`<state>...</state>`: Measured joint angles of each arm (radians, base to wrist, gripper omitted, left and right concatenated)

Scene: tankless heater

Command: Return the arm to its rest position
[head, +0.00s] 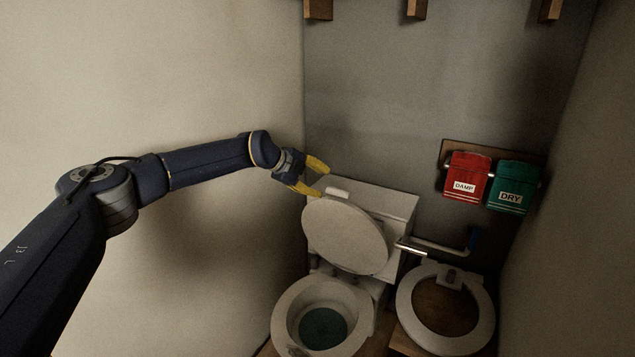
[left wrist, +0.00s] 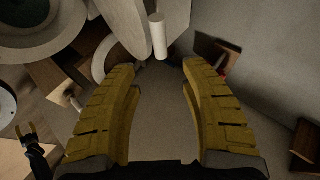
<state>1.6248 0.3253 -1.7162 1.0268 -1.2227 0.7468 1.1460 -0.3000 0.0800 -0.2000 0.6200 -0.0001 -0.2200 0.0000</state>
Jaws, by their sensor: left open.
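My left arm (head: 210,160) reaches in from the left along the pale wall, dark blue with yellow fingers. Its gripper (head: 322,181) is open and empty, just above the left end of the toilet tank (head: 390,203). In the left wrist view the two yellow fingers (left wrist: 160,68) stand wide apart with nothing between them. My right gripper (left wrist: 27,133) shows small at the lower left of the left wrist view, its yellow fingers apart and apparently empty. The right arm does not show in the head view.
The toilet lid (head: 345,235) is raised below my left gripper, above the bowl (head: 322,322). A small white piece (head: 337,192) is at the tank top. A second seat (head: 486,305) stands right. Red (head: 467,172) and green (head: 513,185) cloths hang on the back wall.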

